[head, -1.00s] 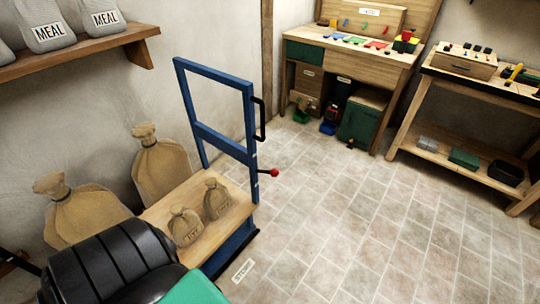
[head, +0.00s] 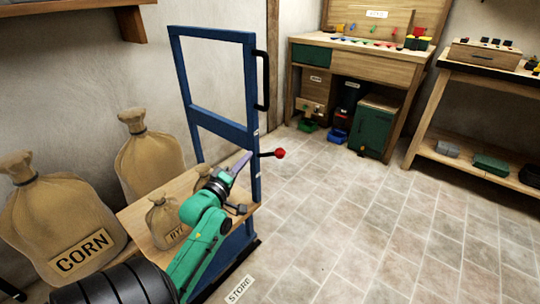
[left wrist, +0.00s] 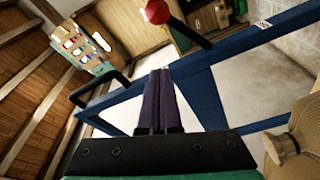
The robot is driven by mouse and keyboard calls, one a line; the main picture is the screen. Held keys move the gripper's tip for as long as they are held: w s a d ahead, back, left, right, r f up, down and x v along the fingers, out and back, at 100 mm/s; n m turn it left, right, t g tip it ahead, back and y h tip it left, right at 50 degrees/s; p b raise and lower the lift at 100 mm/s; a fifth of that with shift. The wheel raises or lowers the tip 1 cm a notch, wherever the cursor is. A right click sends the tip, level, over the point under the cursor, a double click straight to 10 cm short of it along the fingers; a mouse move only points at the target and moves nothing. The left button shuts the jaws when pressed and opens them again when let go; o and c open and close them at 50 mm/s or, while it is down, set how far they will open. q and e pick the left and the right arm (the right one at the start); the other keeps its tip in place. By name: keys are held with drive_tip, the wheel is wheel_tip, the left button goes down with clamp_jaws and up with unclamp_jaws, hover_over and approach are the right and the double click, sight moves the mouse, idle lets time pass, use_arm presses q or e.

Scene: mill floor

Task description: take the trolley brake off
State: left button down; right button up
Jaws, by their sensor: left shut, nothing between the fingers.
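The trolley has a blue upright frame (head: 177,95) and a wooden deck (head: 133,218). The brake lever, a short dark rod with a red knob (head: 280,153), sticks out to the right from the frame's near post. In the left wrist view the red knob (left wrist: 157,11) is at the top, beyond the fingertips. My left gripper (head: 246,157) is shut and empty, just left of the near post and at about lever height. Its closed fingers (left wrist: 160,73) point toward the blue frame, apart from the knob. I cannot tell whether they touch the post. My right gripper is not in view.
Small sacks (head: 163,222) stand on the deck, partly behind my arm. A large CORN sack (head: 60,225) and another sack (head: 148,160) stand left of it. A black handle (head: 262,80) is on the frame above the lever. The tiled floor (head: 350,220) to the right is clear.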

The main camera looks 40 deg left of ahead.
sight(270, 154)
use_arm(q)
drive_tip(key=w+d+b, duration=0.1)
drive_tip(key=w, duration=0.8)
drive_tip(key=shift+w+d+f+b, duration=0.15)
drive_tip(key=shift+d+f+b, duration=0.15)
drive_tip(key=shift+f, duration=0.15)
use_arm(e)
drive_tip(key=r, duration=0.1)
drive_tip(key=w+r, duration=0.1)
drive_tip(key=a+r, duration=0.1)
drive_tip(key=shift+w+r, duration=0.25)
use_arm(q)
drive_tip(key=shift+d+f, duration=0.1)
drive_tip(key=shift+d+f+m, duration=0.15)
drive_tip(key=shift+f+m, duration=0.05)
drive_tip(key=shift+m, duration=0.3)
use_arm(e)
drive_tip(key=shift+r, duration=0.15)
